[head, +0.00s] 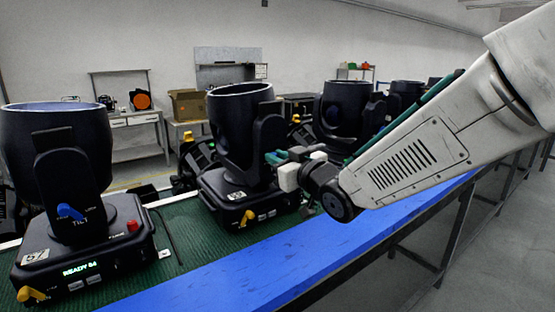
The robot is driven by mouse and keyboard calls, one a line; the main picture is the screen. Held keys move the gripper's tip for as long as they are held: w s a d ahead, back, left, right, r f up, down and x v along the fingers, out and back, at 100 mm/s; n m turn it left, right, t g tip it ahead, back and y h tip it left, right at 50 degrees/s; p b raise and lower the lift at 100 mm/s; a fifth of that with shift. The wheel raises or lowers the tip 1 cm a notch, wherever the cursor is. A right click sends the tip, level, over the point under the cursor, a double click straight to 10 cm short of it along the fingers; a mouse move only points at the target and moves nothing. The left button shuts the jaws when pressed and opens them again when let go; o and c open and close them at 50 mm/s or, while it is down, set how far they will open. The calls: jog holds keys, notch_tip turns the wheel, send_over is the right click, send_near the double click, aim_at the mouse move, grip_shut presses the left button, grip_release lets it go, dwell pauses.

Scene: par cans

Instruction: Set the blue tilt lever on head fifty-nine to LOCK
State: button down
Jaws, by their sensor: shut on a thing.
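The middle moving head (240,115) stands upright on the green bench mat, its number plate (237,196) too small to read. My gripper (274,158) reaches in from the right against the yoke arm of this head. Its teal fingertips are shut at the place of the tilt lever. The blue lever there is mostly hidden by the fingers, and I cannot read its setting. The nearer left head (55,150) carries the plate 57 (35,256), with its own blue tilt lever (70,212) in plain view.
Yellow levers (246,218) stick out at the base fronts. A red button (132,226) and a lit display (80,270) are on the left head. More heads (345,110) stand behind to the right. The blue bench edge (250,275) is clear in front.

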jog(key=shift+w+d+f+m, duration=0.1)
jog(key=shift+w+d+m, duration=0.3)
jog(key=shift+m, duration=1.45)
jog(key=shift+w+d+r+m, duration=0.15)
jog(key=shift+d+m, duration=0.3)
jog(key=shift+m, duration=1.35)
jog(key=shift+w+d+f+m, duration=0.15)
jog(key=shift+w+d+m, duration=0.25)
jog(key=shift+m, duration=1.45)
jog(key=shift+s, duration=0.1)
jog(key=c, duration=1.4)
grip_release()
jog(key=shift+d, duration=0.1)
jog(key=v, duration=0.7)
jog(key=shift+s+d, duration=0.2)
jog(key=shift+s, duration=0.15)
